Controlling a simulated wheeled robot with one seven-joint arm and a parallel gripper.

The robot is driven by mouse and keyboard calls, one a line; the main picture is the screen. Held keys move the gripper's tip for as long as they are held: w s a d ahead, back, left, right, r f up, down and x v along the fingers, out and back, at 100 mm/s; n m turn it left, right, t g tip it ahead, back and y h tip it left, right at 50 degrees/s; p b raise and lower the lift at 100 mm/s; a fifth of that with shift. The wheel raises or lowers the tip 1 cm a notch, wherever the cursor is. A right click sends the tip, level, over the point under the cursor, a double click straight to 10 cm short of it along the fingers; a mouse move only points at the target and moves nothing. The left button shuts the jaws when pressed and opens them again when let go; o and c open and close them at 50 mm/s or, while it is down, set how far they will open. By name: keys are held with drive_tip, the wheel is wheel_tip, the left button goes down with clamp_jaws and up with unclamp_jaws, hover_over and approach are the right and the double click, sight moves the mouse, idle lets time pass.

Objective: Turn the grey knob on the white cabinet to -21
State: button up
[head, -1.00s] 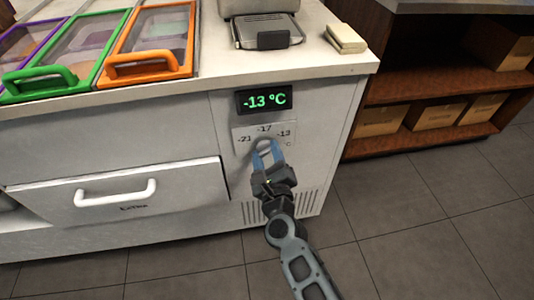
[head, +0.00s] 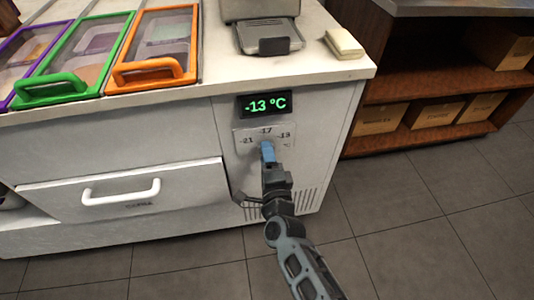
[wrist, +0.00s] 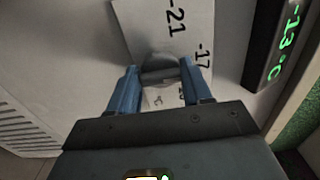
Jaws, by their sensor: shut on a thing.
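The grey knob (wrist: 160,68) is on the front of the white cabinet (head: 222,140), in the middle of a label plate (head: 246,133) marked -21, -17 and -13. In the wrist view the blue fingers of my gripper (wrist: 157,90) are on either side of the knob, shut on it. In the head view my gripper (head: 268,152) is in front of the plate and covers the knob. The display (head: 264,104) above reads -13 °C in green. Where the knob points cannot be told.
A white drawer handle (head: 120,192) sticks out to the left. A vent grille is low on the cabinet at right. On top are lidded bins with purple, green and orange (head: 150,75) frames and a metal appliance (head: 265,35). Brown shelves with boxes (head: 430,115) stand at right.

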drive_tip(key=n+p, duration=0.3)
drive_tip(key=n, duration=0.9)
drive_tip(key=shift+f+p, duration=0.2)
drive_tip(key=shift+p, duration=0.1)
idle(0.4)
drive_tip(key=o, duration=1.1)
drive_tip(key=shift+d, duration=0.1)
drive_tip(key=shift+c, duration=0.2)
drive_tip(key=p+v, duration=0.1)
drive_tip(key=v, duration=0.6)
drive_tip(key=shift+s+p, duration=0.35)
drive_tip(key=shift+s, duration=0.05)
drive_tip(key=shift+d, duration=0.15)
